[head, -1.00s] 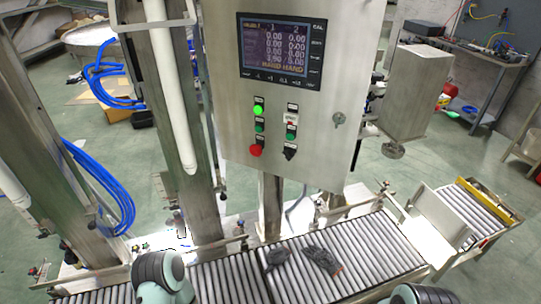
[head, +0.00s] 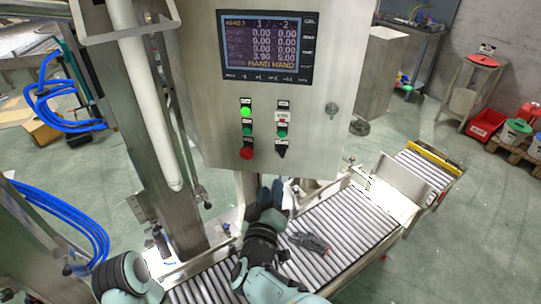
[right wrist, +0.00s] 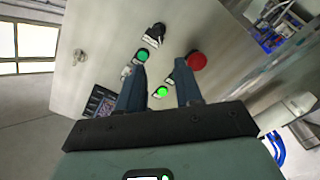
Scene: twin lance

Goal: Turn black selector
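The black selector (head: 281,150) is a small dark knob at the lower right of the button group on the steel control cabinet (head: 320,150). In the right wrist view the selector (right wrist: 154,33) lies beyond the fingertips, near the top. My right gripper (head: 270,188) is below the cabinet's button group in the head view. In the right wrist view the right gripper (right wrist: 160,68) has its two fingers apart with nothing between them, pointing toward the panel and clear of the selector. My left arm shows at the lower left; its gripper is out of view.
The red button (head: 246,153) is left of the selector, with a green button (head: 282,132) above the selector. A lit screen (head: 264,46) is higher up. A white pipe (head: 145,100) stands left.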

